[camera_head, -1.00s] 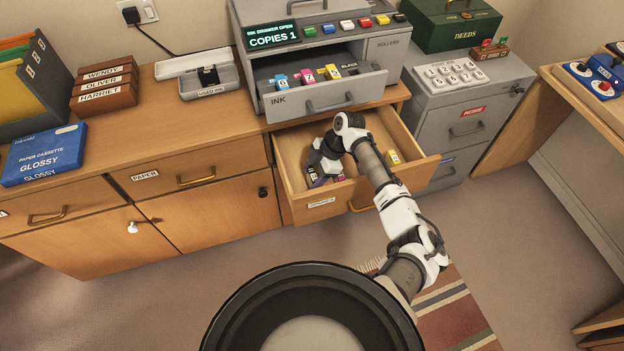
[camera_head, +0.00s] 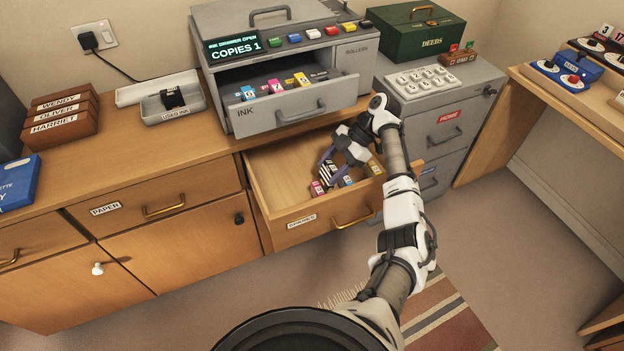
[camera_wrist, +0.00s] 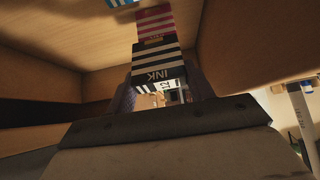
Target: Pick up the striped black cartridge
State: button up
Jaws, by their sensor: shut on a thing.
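The striped black cartridge (camera_head: 327,172) is in the open spares drawer (camera_head: 275,190), with black and white bands. In the wrist view the striped black cartridge (camera_wrist: 157,64) shows an INK label and stands between the two fingers. My gripper (camera_head: 328,163) reaches down into the drawer and is shut on it; the fingers also show in the wrist view (camera_wrist: 160,95). A striped magenta cartridge (camera_head: 317,188) is close beside it. I cannot tell whether the held cartridge is clear of the drawer floor.
A cyan cartridge (camera_head: 347,181) and a yellow one (camera_head: 374,168) are also in the drawer. The printer's open ink drawer (camera_head: 300,112) overhangs behind. A used-ink tray (camera_head: 190,112) holds a black cartridge on the cabinet top. The drawer's left part is bare.

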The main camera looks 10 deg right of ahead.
jog(key=w+d+r+t+h+b, duration=0.1)
jog(key=w+d+r+h+b, duration=0.1)
jog(key=d, duration=0.9)
jog(key=shift+w+d+h+b, duration=0.25)
jog(key=shift+w+h+b, duration=0.35)
jog(key=shift+w+b, duration=0.4)
